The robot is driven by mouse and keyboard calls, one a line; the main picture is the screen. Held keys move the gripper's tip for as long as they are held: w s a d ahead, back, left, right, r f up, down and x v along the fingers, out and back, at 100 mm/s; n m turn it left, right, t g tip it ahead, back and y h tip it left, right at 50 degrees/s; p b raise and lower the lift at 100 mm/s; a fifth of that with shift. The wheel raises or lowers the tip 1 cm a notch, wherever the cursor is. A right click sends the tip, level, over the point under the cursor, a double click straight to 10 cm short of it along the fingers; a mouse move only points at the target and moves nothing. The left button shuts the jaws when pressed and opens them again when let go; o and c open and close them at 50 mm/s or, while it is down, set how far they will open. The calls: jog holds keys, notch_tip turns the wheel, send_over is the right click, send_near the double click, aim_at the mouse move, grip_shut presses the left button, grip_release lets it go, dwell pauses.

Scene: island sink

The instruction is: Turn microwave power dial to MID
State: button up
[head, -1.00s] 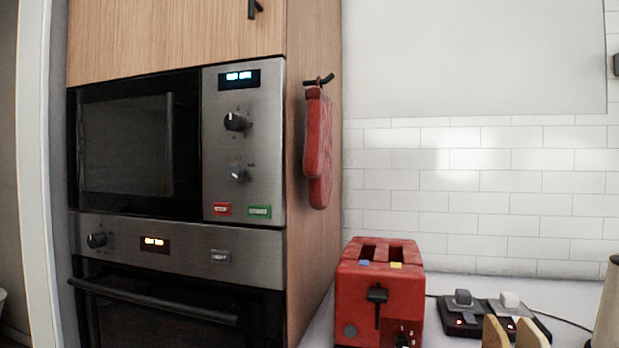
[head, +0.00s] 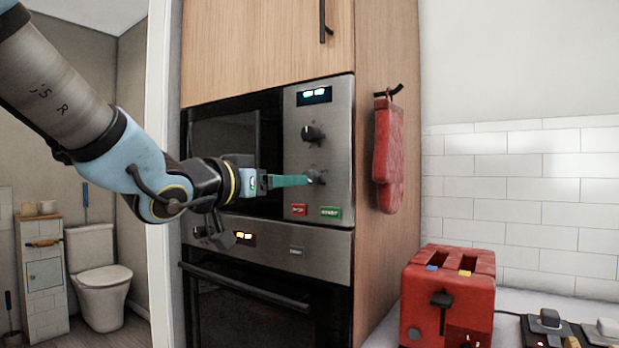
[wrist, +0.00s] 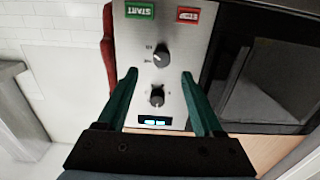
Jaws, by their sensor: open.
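The built-in microwave's steel panel (head: 340,110) carries an upper dial (head: 311,133) and a lower dial (head: 317,177). My gripper (head: 308,180) reaches in from the left, its teal fingertips close to the lower dial. The wrist view is upside down. There my gripper (wrist: 159,74) is open, one finger on each side. The lower dial (wrist: 161,56) lies just beyond the gap between the tips, and the upper dial (wrist: 157,95) shows between the fingers. Contact with the lower dial cannot be told. The dial markings are too small to read surely.
A red button (head: 299,210) and a green start button (head: 330,212) sit below the dials. Red oven mitts (head: 388,155) hang on the cabinet's side. A red toaster (head: 448,295) stands on the counter at right. An oven (head: 265,300) is below.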

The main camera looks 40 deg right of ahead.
aim_at(310, 178)
jog(key=p+x, duration=0.1)
jog(key=x, duration=0.6)
jog(key=shift+w, duration=0.15)
grip_shut()
dwell(0.3)
